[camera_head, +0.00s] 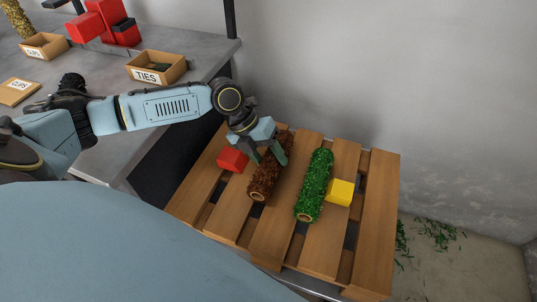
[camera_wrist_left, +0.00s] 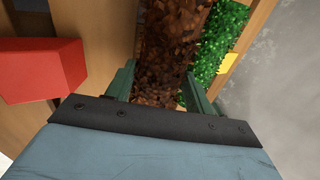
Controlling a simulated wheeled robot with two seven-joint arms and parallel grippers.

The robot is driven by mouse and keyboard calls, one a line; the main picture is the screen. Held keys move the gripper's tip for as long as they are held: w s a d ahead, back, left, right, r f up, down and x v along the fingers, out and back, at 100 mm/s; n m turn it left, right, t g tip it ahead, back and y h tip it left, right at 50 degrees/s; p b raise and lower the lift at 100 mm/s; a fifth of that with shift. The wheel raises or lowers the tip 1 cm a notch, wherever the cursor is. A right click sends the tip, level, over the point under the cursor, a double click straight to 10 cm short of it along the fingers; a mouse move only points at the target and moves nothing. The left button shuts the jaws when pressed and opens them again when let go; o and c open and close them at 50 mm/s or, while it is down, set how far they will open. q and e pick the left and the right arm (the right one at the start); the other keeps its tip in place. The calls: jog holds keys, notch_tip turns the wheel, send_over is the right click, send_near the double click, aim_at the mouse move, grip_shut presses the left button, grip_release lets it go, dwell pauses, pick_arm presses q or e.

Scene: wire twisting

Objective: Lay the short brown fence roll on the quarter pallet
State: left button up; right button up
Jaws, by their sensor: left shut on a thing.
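The short brown fence roll (camera_head: 264,181) lies on the wooden quarter pallet (camera_head: 375,225), left of a green roll (camera_head: 314,186) and roughly parallel to it. My left gripper (camera_head: 268,158) is over the upper part of the brown roll, with a finger on each side of it. In the left wrist view the brown roll (camera_wrist_left: 165,60) runs between the two green fingers (camera_wrist_left: 158,88), which are shut on it. I cannot tell whether the roll's whole underside touches the slats. My right gripper is not in view.
A red block (camera_head: 232,160) sits left of the brown roll, and a yellow block (camera_head: 340,192) touches or nearly touches the green roll's right side. A grey bench (camera_head: 205,50) with a TIES box (camera_head: 157,67) stands at the left. A wall rises behind the pallet.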

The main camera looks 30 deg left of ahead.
pick_arm(q)
jog(key=shift+p, duration=0.5)
dwell(1.7)
jog(key=shift+f+b, duration=0.8)
jog(key=shift+f, duration=0.4)
